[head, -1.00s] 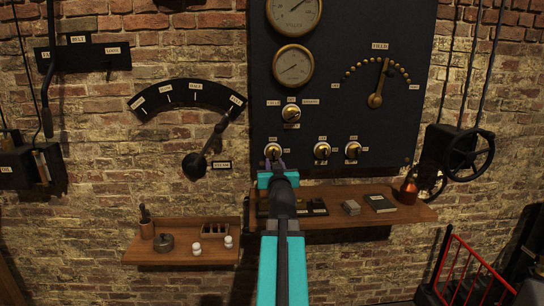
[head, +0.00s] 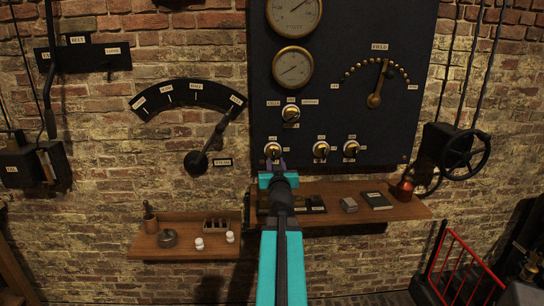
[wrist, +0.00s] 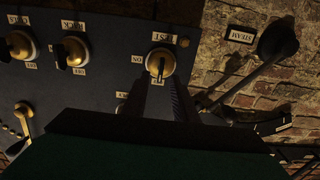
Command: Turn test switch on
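The test switch (head: 273,150) is a brass knob with a dark bar handle, low on the left of the dark panel. In the wrist view, which is upside down, the test switch (wrist: 160,63) has a TEST label and an ON label beside it. My gripper (head: 276,163) is just in front of and below the knob. In the wrist view my gripper (wrist: 162,92) shows two fingers apart, reaching toward the knob's lower side. I cannot tell whether they touch it.
Two similar knobs (head: 321,149) (head: 351,149) sit to the right, another knob (head: 291,113) above. A large lever (head: 208,150) is close on the left. A wooden shelf (head: 400,212) with small items runs below the panel. A handwheel (head: 470,155) is at right.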

